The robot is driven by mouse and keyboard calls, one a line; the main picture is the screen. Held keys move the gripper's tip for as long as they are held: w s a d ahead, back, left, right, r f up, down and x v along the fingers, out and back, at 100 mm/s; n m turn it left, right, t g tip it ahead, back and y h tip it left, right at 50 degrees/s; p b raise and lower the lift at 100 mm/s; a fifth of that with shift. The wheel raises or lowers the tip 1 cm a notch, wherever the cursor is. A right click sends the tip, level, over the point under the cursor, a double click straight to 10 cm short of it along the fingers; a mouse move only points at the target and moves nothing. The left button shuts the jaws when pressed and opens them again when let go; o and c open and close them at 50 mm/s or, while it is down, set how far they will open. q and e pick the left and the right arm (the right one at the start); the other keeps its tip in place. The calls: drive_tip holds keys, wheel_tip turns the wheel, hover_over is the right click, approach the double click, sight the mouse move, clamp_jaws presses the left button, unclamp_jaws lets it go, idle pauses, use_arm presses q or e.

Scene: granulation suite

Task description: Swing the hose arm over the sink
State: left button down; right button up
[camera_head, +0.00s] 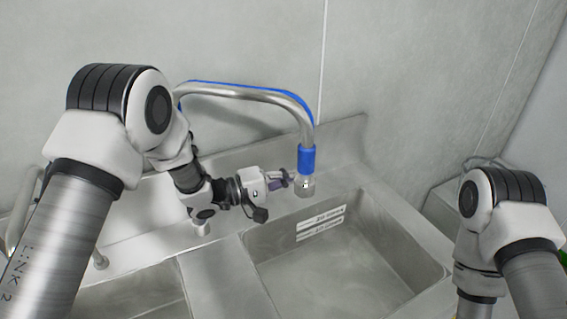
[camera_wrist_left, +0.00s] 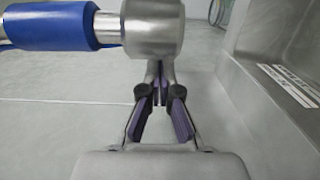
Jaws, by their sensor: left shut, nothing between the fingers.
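The hose arm (camera_head: 262,92) is a curved steel tube with a blue hose along it. Its down-turned end has a blue sleeve (camera_head: 307,160) and a steel nozzle (camera_head: 305,187).
A second basin (camera_head: 135,295) lies to the left, with a steel divider (camera_head: 228,280) between the two. A backsplash (camera_head: 345,135) and grey wall stand behind. A label (camera_head: 320,222) is on the right basin's wall. A steel ledge borders the basin on the right.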

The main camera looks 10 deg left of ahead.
use_arm(q)
drive_tip(key=shift+s+r, duration=0.1)
drive_tip(key=shift+s, duration=0.55)
use_arm(e)
drive_tip(key=shift+s+r, duration=0.1)
drive_tip(key=shift+r, duration=0.15)
use_arm(q)
drive_tip(key=shift+w, duration=0.1)
